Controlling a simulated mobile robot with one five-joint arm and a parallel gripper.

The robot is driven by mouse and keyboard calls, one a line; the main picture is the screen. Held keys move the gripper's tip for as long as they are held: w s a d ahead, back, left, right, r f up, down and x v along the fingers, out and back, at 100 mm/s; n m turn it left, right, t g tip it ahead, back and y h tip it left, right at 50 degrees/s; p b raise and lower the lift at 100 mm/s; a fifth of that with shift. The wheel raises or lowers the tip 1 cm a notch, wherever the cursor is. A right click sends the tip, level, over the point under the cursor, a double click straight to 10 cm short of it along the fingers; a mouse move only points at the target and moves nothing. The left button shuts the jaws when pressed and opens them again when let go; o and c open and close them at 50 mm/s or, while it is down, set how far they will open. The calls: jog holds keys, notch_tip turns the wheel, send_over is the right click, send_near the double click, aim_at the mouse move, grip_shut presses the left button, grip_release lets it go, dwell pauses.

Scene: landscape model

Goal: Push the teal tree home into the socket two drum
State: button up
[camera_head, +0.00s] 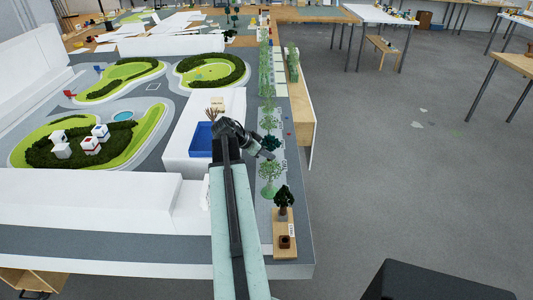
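My gripper (262,150) is at the far end of my arm, over the right edge strip of the model. It is small and dark here, so its fingers cannot be told apart. A dark bluish-teal clump (271,142), which looks like the teal tree's crown, is right at its tip; whether it is gripped is unclear. Nearer me, a light wooden board (277,222) lies at the model's front right corner. A dark tree (284,196) stands upright at its far end in a brown drum. A second brown drum (285,242) with a dark top stands at its near end, apart from my gripper.
A white block with a blue recess (201,139) lies left of my gripper. Pale green trees (270,176) line the strip. Green islands with small white blocks (92,141) are further left. Open grey floor (420,190) lies right of the model; tables (380,14) stand behind.

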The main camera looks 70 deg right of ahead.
jog(key=shift+o, duration=0.3)
jog(key=p+v, duration=0.5)
jog(key=v, duration=0.2)
jog(key=shift+w+a+r+p, duration=0.2)
jog(key=shift+r+p, duration=0.05)
jog(key=shift+p, duration=0.05)
dwell(0.5)
